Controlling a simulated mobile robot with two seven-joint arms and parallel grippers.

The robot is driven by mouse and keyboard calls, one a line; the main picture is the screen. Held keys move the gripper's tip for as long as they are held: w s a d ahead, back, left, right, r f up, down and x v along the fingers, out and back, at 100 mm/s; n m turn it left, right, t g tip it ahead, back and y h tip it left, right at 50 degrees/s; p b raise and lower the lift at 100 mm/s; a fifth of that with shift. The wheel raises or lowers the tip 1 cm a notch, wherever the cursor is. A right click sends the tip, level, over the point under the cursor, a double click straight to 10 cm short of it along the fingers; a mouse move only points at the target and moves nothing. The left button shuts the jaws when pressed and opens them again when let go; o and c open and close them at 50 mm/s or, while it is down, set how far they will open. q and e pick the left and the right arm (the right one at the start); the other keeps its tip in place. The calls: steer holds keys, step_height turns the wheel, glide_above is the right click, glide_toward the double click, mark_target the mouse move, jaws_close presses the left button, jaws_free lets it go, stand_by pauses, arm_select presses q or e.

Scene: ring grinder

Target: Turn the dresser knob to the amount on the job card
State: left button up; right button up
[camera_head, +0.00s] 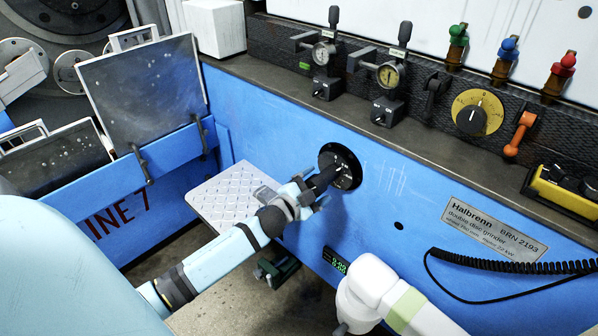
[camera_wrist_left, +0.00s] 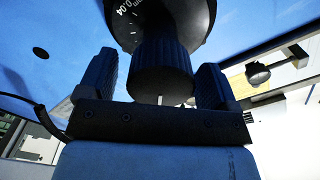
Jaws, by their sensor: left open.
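The dresser knob (camera_head: 324,179) is a dark ribbed cylinder standing out from a round black dial (camera_head: 347,166) on the blue machine front. In the left wrist view the knob (camera_wrist_left: 163,65) fills the middle, and white scale marks with "0.04" show on the dial (camera_wrist_left: 130,20) behind it. My left gripper (camera_head: 306,192) is at the knob, with its open fingers (camera_wrist_left: 158,88) on either side of it. A gap shows beside the fingers, so the knob is not gripped. A job card cannot be made out. My right gripper is not seen.
A small green digital readout (camera_head: 335,261) sits below the knob. Two dial gauges (camera_head: 389,75), a yellow selector dial (camera_head: 478,113) and coloured levers line the ledge above. A nameplate (camera_head: 494,229) and a black coiled cable (camera_head: 510,267) are to the right. A tread plate (camera_head: 222,198) lies left.

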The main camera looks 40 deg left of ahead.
arm_select(q)
steer(key=s+a+p, duration=0.1)
steer(key=s, duration=1.2)
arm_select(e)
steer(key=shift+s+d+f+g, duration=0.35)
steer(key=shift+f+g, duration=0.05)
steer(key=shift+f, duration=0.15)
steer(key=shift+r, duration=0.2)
